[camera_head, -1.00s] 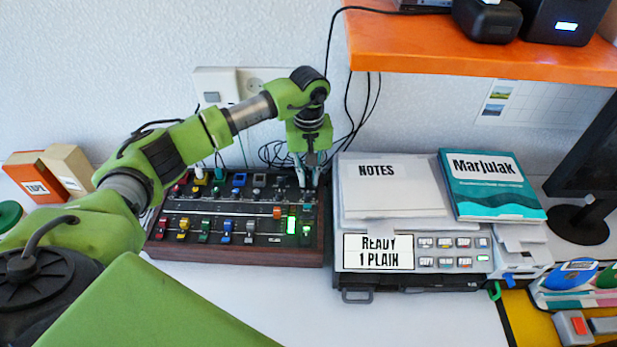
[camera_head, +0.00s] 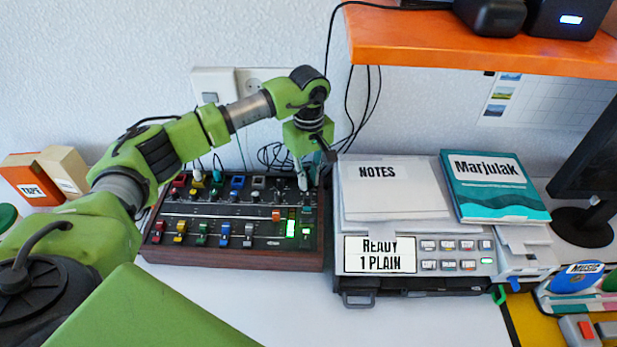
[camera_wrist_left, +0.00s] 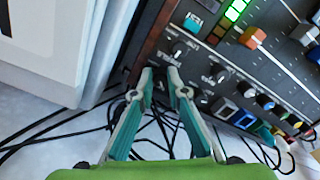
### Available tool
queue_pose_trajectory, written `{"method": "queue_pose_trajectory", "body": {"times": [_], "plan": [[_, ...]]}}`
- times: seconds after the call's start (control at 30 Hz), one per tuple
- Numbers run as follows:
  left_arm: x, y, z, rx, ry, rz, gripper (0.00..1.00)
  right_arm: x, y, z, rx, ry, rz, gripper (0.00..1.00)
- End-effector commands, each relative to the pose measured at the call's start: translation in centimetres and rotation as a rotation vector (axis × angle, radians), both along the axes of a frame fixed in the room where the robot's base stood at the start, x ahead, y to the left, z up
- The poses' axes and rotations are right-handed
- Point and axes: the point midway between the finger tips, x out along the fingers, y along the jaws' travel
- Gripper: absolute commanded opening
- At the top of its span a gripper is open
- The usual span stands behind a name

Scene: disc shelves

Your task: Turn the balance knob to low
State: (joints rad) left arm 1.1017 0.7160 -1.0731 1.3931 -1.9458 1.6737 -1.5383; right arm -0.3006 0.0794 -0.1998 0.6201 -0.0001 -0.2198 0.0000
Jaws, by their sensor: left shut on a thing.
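The mixer panel (camera_head: 232,262) is a dark console with a wooden frame on the white table. My left gripper (camera_head: 309,180) points down at its back right corner. In the left wrist view, my left gripper (camera_wrist_left: 161,76) has its teal fingers closed around a small dark knob at the panel's edge. The fingertips mostly hide that knob, and its label and pointer are not readable. Two other dark knobs, a nearer one (camera_wrist_left: 178,50) and a farther one (camera_wrist_left: 218,75), stand free beside the fingers. My right gripper is not in view.
A grey printer (camera_head: 415,290) with a notes pad (camera_head: 392,185) and a teal book (camera_head: 490,185) stands close right of the mixer. An orange shelf (camera_head: 470,52) overhangs at upper right. Black cables (camera_wrist_left: 60,142) lie behind the mixer. Coloured sliders fill the panel's left.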

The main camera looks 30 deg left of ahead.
Motion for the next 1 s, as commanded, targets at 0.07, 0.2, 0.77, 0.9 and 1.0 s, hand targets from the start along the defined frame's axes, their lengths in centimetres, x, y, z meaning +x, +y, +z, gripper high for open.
{"method": "queue_pose_trajectory", "body": {"times": [0.07, 0.2, 0.77, 0.9, 1.0], "plan": [[0.1, 0.1, 0.1, 0.0, -0.004, 0.0, 0.0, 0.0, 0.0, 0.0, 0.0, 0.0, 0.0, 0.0], [0.1, 0.1, 0.1, 0.001, -0.004, 0.0, 0.17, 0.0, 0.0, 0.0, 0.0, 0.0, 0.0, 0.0], [0.0, 0.0, 0.2, -0.001, 0.0, -0.127, 0.21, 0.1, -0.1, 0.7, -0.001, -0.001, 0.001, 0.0], [-0.1, 0.0, 0.2, -0.001, 0.0, -0.277, 0.21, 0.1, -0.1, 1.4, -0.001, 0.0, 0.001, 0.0], [-0.1, 0.0, 0.3, -0.001, 0.0, -0.388, 0.21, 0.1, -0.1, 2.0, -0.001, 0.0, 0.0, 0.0]]}}
